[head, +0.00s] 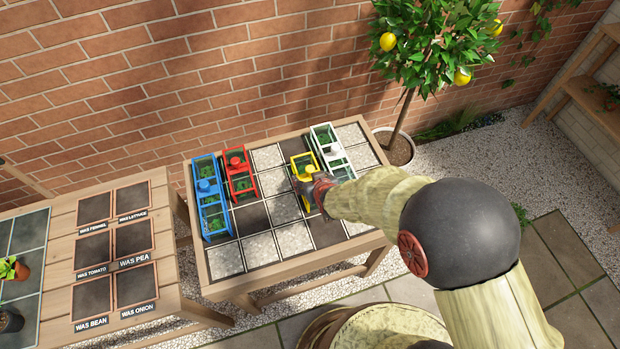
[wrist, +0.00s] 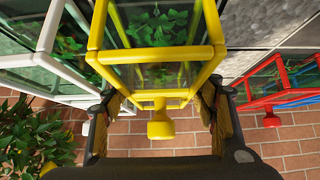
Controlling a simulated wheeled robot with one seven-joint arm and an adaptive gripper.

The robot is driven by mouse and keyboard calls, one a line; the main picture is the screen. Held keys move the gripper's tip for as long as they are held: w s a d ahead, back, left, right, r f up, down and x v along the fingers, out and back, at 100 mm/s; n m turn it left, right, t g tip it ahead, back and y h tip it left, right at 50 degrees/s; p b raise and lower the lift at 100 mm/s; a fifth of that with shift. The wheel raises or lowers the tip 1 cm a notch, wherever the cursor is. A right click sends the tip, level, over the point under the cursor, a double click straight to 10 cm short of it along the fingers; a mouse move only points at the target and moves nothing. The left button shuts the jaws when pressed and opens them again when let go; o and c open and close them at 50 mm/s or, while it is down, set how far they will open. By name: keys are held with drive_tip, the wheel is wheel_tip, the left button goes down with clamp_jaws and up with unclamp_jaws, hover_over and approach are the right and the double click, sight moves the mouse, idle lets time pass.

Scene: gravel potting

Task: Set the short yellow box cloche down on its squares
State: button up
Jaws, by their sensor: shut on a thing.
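The yellow box cloche (head: 301,162) is a yellow frame with clear panes and a knob, over the gridded table top, between the red and white cloches. Green leaves show through its panes in the wrist view (wrist: 158,54). My gripper (head: 319,187) is at its near part in the head view and hides some of it. In the wrist view my gripper's fingers (wrist: 162,108) are on both sides of the yellow frame, with the yellow knob between them. My gripper is shut on the yellow cloche. I cannot tell whether its bottom edge touches the squares.
The white cloche (head: 325,137) stands close on the right, the red cloche (head: 239,164) and blue cloche (head: 207,187) to the left. Bare pale and dark squares (head: 293,238) lie at the table's front. A labelled table (head: 168,262) is at left, a lemon tree (head: 435,45) behind.

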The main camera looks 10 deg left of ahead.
drive_tip(key=shift+f, duration=0.15)
drive_tip(key=o, duration=1)
drive_tip(key=shift+s+r, duration=0.1)
drive_tip(key=shift+r, duration=0.3)
drive_tip(key=p+v, duration=0.3)
drive_tip(key=v, duration=0.8)
drive_tip(key=shift+s+d+r, duration=0.15)
drive_tip(key=shift+s+d, duration=0.05)
drive_tip(key=shift+s, duration=0.05)
